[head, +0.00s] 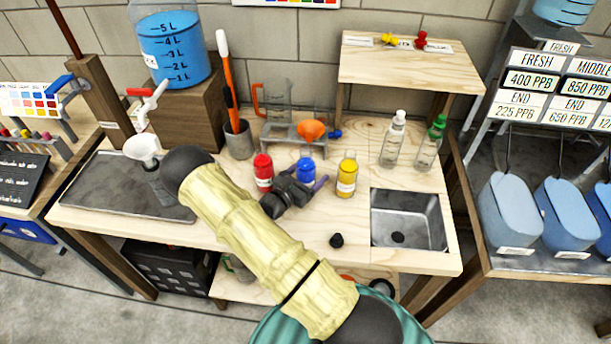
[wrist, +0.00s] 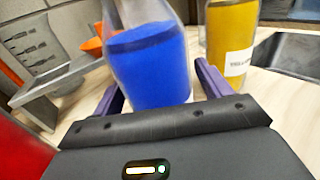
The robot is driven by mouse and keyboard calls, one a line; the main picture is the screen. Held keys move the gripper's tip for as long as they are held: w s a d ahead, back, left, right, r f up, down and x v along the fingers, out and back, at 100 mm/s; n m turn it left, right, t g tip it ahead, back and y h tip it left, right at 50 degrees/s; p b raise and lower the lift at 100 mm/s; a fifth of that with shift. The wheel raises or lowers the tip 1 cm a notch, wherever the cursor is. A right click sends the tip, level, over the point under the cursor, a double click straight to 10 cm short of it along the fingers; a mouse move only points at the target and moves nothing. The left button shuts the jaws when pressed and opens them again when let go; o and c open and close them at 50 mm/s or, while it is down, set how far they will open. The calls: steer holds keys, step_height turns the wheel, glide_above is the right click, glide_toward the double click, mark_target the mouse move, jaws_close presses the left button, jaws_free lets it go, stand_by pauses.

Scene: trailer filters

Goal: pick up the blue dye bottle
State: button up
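The blue dye bottle (head: 306,167) stands on the wooden workbench between a red bottle (head: 263,170) and a yellow bottle (head: 346,175). In the wrist view the blue bottle (wrist: 152,65) is close and upright, with clear walls above the blue dye. My gripper (head: 303,180) is low over the bench in front of it and hides its lower part in the head view. In the wrist view the purple fingers of my gripper (wrist: 160,84) are apart, one on each side of the bottle. A gap shows at the right finger; contact at the left is unclear.
The yellow bottle (wrist: 231,45) stands close on the right in the wrist view. Behind are a metal rack (head: 290,137) with an orange funnel (head: 312,130) and a clear pitcher (head: 290,98).

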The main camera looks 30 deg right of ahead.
mark_target(309, 150)
steer(key=c, duration=1.2)
steer(key=shift+o, duration=0.2)
steer(key=shift+r, duration=0.15)
step_height(309, 150, up, 9)
steer(key=shift+f+b, duration=0.2)
steer(key=shift+b, duration=0.1)
steer(key=shift+s+d+r, duration=0.1)
steer(key=shift+r, duration=0.45)
